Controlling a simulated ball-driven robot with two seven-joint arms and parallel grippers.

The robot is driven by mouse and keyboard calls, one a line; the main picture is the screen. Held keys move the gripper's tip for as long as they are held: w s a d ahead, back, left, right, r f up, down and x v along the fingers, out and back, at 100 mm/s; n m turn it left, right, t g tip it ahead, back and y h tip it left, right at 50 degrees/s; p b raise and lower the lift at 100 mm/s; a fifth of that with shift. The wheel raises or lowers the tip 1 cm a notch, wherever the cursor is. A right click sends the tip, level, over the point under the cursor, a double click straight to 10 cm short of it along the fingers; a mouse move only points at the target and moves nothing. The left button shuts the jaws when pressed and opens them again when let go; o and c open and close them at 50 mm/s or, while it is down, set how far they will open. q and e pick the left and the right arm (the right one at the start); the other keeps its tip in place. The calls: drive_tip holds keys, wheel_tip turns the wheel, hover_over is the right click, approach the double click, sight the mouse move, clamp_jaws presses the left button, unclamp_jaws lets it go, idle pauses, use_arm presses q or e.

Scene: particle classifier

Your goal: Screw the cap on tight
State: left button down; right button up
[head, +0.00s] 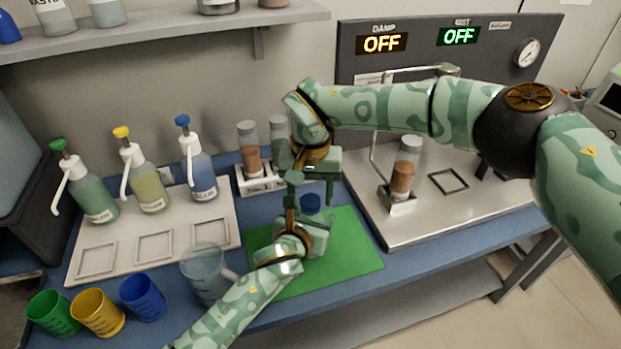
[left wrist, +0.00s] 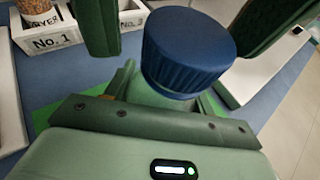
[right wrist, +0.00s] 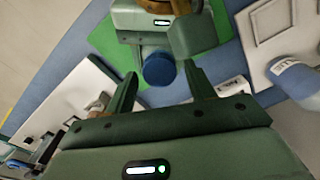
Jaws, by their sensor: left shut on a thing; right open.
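A dark blue ribbed cap (head: 311,203) shows above the green mat (head: 345,255). In the left wrist view the cap (left wrist: 188,50) sits on top of a bottle (left wrist: 150,94), which is mostly hidden; how tight it is cannot be told. My left gripper (head: 303,236) is shut on the bottle below the cap. My right gripper (head: 312,190) is above, pointing down. In the right wrist view its open fingers (right wrist: 161,82) are on either side of the cap (right wrist: 159,68), with gaps visible.
Pump bottles (head: 200,170) stand on a white tray (head: 225,222) at left. A clear beaker (head: 204,268) and coloured cups (head: 143,297) are at front left. A rack (head: 262,184) with vials is behind. A metal-topped station (head: 450,215) with a vial (head: 405,168) stands at right.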

drive_tip(key=shift+f, duration=0.3)
drive_tip(key=c, duration=1.1)
